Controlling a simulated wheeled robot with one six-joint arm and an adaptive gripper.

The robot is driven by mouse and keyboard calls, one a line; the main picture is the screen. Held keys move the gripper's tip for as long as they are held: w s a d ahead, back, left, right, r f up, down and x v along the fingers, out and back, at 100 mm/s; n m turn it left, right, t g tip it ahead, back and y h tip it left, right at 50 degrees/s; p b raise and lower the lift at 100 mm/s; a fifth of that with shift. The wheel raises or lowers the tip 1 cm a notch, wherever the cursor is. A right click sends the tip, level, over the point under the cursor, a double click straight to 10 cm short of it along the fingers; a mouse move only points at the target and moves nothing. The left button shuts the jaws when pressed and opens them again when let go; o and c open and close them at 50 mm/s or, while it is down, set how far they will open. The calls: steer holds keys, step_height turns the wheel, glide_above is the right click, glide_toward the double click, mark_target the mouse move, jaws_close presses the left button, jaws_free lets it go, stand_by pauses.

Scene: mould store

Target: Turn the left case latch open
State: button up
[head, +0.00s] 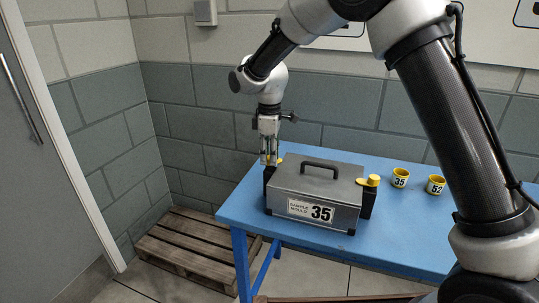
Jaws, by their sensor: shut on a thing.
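A grey case (318,191) with a black top handle and a label reading "SAMPLE MOULD 35" stands on a blue table (245,209). At the case's left end is the left latch (279,160), of which only a little yellow shows behind the fingers. The right latch (373,180) is a yellow knob on a black block at the right end. My gripper (269,161) points down from above at the left end and is shut on the left latch. The fingers hide most of that latch, so its turn angle cannot be told.
Two yellow cups, marked 35 (399,178) and 52 (436,185), stand on the table to the right of the case. A wooden pallet (185,252) lies on the floor at the left. A block wall (340,105) runs behind the table.

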steer(key=n, duration=0.6)
steer(key=shift+n, duration=0.3)
stand_by(0.4)
steer(key=o, duration=1.1)
steer(key=shift+c, duration=0.2)
step_height(320, 180, up, 12)
